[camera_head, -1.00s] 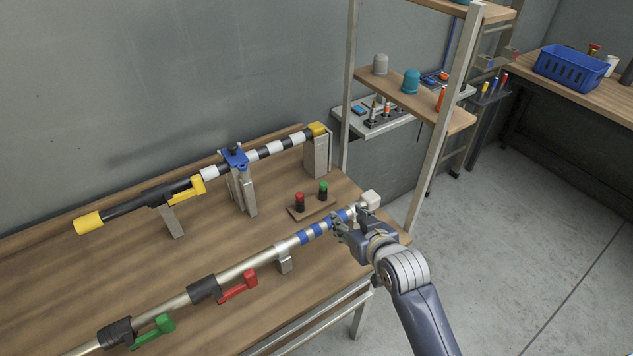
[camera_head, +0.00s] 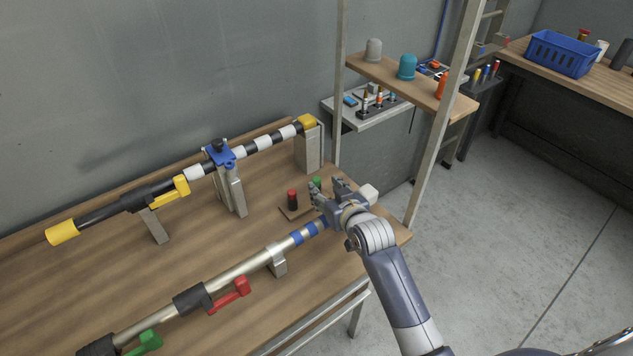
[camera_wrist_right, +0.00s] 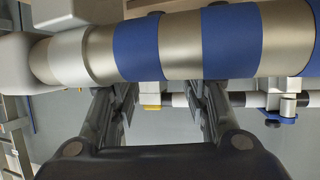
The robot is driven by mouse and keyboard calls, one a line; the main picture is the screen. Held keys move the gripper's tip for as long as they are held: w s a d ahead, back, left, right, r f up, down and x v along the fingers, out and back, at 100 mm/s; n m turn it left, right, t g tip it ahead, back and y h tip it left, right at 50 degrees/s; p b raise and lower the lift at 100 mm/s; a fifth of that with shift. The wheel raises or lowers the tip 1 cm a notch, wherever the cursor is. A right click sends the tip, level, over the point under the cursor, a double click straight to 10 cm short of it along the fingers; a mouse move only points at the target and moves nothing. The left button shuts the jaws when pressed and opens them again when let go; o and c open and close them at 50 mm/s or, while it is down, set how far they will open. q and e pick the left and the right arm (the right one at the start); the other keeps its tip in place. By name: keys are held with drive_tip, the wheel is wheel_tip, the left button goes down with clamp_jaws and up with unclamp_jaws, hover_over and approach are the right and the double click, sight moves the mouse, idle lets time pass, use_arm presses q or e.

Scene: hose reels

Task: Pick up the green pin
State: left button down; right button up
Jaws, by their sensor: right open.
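The green pin (camera_head: 317,182) stands on a small wooden base (camera_head: 296,214) on the bench, beside the red pin (camera_head: 292,200). Only its green top shows clearly in the head view; my gripper hides its lower part. My right gripper (camera_head: 325,186) is open and empty, its fingers close to the green pin. Whether they touch it I cannot tell. In the right wrist view the two spread fingers (camera_wrist_right: 160,105) show with nothing between them, and the green pin cannot be made out. My left gripper is out of view.
A silver pole with blue bands (camera_head: 250,263) runs along the bench front, close to my right gripper; it also crosses the top of the right wrist view (camera_wrist_right: 180,45). A black-and-white pole (camera_head: 263,146) on supports stands behind. A shelf rack (camera_head: 428,91) rises at the right.

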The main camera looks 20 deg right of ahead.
sight(317, 179)
drive_tip(key=shift+r+p+x, duration=0.15)
drive_tip(key=shift+p+x, duration=0.2)
drive_tip(key=shift+x, duration=0.95)
drive_tip(key=shift+r+p+x, duration=0.1)
drive_tip(key=shift+p+x, duration=0.25)
drive_tip(key=shift+x, duration=0.95)
drive_tip(key=shift+w, duration=0.1)
drive_tip(key=c, duration=1)
